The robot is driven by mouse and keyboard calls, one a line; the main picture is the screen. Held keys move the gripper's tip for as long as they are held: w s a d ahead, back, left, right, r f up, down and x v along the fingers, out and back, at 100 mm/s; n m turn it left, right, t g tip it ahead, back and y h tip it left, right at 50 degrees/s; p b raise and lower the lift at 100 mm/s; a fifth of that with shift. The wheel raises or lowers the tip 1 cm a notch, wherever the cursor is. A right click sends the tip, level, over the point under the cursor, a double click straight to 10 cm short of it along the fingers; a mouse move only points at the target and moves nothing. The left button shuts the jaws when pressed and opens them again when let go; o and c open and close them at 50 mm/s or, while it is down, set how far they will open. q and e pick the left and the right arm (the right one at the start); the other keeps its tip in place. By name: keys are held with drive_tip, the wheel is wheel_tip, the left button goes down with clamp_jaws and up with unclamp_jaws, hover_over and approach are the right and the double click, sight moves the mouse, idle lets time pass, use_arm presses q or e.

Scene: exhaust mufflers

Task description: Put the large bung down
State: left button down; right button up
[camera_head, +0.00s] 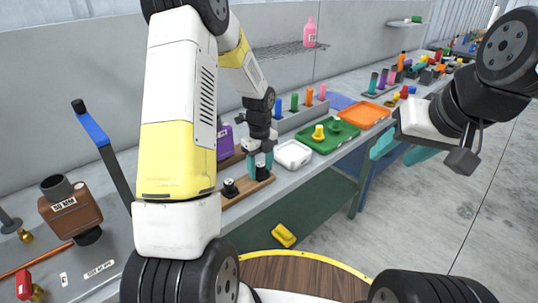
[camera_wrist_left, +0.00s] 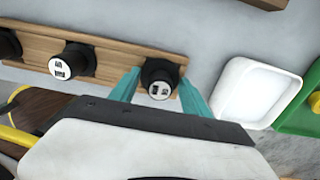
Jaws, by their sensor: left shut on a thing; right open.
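My left gripper (camera_head: 260,163) is shut on a black bung (camera_head: 262,173) with a white label on its top. In the left wrist view the same bung (camera_wrist_left: 160,80) sits between the teal fingertips, at the right end of a wooden board (camera_wrist_left: 118,58). The bung looks upright at the board; whether its base touches the wood is hidden. A second black bung (camera_head: 230,188) stands further along the board and also shows in the left wrist view (camera_wrist_left: 73,61). A third dark one is cut off at that view's left edge. My right gripper (camera_head: 400,150) is open and empty, off the bench's front edge.
A white tray (camera_head: 293,155) stands just right of the board. Beyond it are a green tray (camera_head: 328,136) with yellow and green pieces and an orange tray (camera_head: 363,115). A purple object (camera_head: 224,142) stands behind. A brown muffler (camera_head: 70,212) is at far left.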

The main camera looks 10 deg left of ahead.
sight(260, 164)
use_arm(q)
drive_tip(key=c, duration=0.5)
unclamp_jaws()
drive_tip(key=shift+f, duration=0.1)
drive_tip(key=s+r+n+t, duration=0.1)
drive_tip(key=s+r+n, duration=0.2)
drive_tip(key=r, duration=0.7)
drive_tip(key=s+r+n+t, duration=0.1)
drive_tip(key=s+r+n, duration=0.15)
drive_tip(key=r, duration=0.75)
drive_tip(key=s+d+r+n+t+h, duration=0.1)
drive_tip(key=s+r+n+t, duration=0.1)
drive_tip(key=s+n, duration=0.7)
drive_tip(key=s+d+r+n+t+h, duration=0.1)
drive_tip(key=s+r+n+t, duration=0.1)
drive_tip(key=s+r+n, duration=0.3)
drive_tip(key=s+n, duration=0.4)
drive_tip(key=n, duration=0.1)
drive_tip(key=shift+s, duration=0.4)
drive_tip(key=shift+d+n, duration=0.1)
drive_tip(key=shift+n, duration=0.15)
